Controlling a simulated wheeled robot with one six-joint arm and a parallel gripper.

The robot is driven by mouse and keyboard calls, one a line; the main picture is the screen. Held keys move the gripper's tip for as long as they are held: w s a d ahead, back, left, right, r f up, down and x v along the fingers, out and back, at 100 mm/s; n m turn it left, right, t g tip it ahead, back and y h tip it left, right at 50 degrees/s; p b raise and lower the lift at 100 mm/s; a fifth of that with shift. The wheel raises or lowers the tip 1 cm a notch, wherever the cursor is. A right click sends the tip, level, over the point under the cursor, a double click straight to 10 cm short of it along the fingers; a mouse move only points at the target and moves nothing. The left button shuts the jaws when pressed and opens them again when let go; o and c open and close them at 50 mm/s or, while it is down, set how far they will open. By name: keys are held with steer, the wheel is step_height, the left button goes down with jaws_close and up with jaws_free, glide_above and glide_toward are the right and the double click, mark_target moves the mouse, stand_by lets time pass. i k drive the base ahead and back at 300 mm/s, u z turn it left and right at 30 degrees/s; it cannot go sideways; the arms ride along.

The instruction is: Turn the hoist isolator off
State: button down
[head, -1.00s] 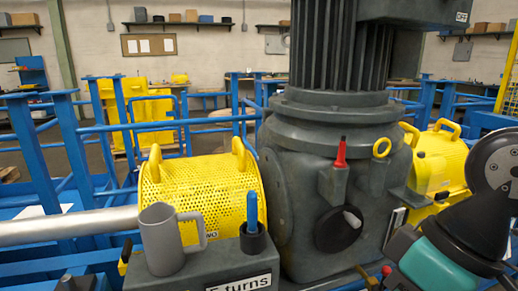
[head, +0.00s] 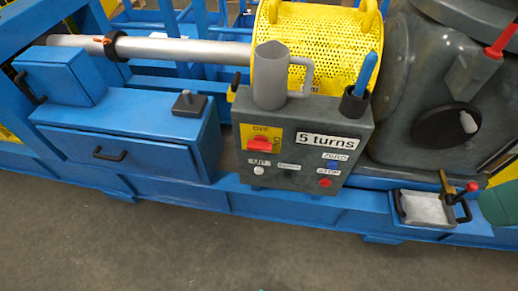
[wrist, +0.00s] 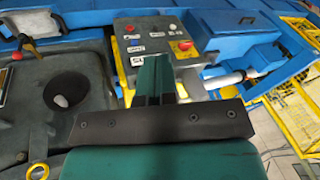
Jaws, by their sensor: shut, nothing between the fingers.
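The hoist isolator is a red rotary handle (head: 260,144) on a yellow plate, at the upper left of the grey control box (head: 350,125). Its handle lies roughly crosswise, with an OFF mark above it. In the wrist view the red handle (wrist: 185,46) shows on its yellow plate, just right of my fingertips. My gripper (wrist: 156,60) is shut and empty, with its teal fingers in front of the box and hiding part of its face. The fingers look apart from the handle, but the exact distance cannot be told.
The box also carries a "5 turns" label, small buttons and a red button (head: 325,183). A grey mug (head: 270,80) and a blue-handled tool (head: 366,75) in a black holder stand on top. A small tray (head: 425,208) sits at right. Floor in front is clear.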

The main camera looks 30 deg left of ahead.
mark_target(260, 144)
steer(key=u, duration=0.65)
